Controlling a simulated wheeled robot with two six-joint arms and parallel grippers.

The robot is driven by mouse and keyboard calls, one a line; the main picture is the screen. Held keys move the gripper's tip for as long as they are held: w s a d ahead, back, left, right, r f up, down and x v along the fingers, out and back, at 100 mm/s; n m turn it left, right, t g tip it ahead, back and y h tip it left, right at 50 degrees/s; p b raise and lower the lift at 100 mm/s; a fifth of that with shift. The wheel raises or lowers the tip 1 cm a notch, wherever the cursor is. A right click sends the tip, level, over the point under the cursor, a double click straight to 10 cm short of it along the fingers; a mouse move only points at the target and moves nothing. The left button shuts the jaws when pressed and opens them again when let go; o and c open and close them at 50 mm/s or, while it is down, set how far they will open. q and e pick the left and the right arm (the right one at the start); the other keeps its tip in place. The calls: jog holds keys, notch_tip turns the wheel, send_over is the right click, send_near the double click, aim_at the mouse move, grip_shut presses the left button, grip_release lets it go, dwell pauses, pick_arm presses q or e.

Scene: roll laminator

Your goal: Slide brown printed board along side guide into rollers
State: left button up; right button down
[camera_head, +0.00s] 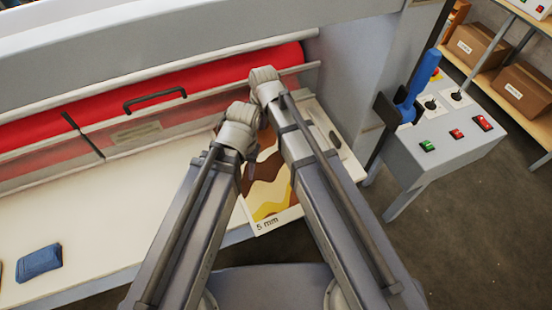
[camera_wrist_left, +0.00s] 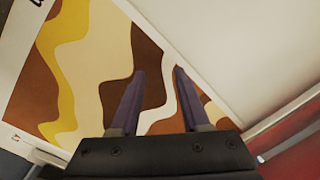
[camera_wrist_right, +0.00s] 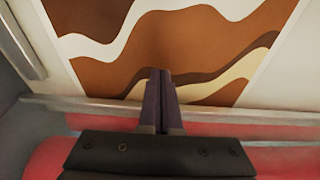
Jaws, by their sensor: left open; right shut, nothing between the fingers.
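The brown printed board (camera_head: 265,172), with brown, cream and yellow waves and a "5 mm" label, lies on the feed table at its right end. It also shows in the left wrist view (camera_wrist_left: 112,52) and right wrist view (camera_wrist_right: 180,38). Its roller-side edge is close to a metal bar below the red roller (camera_head: 225,72); whether it touches the rollers is hidden. A grey rail, likely the side guide (camera_wrist_right: 22,42), runs beside the board. My left gripper (camera_wrist_left: 158,72) is open above the print. My right gripper (camera_wrist_right: 161,72) is shut and empty over the roller-side edge.

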pick_arm(q)
jog(key=shift+f, duration=0.2)
pick_arm(e)
jog(key=shift+f, duration=0.2)
pick_arm(q)
jog(key=shift+f+b, duration=0.35)
jog(key=shift+b, duration=0.2)
pick_arm(e)
jog(key=shift+f, duration=0.35)
pick_arm(q)
jog(key=shift+f, duration=0.15)
pick_arm(e)
jog(key=shift+f, duration=0.15)
pick_arm(q)
jog(key=shift+s+b, duration=0.1)
jog(key=shift+b, duration=0.2)
pick_arm(e)
jog(key=shift+s, duration=0.1)
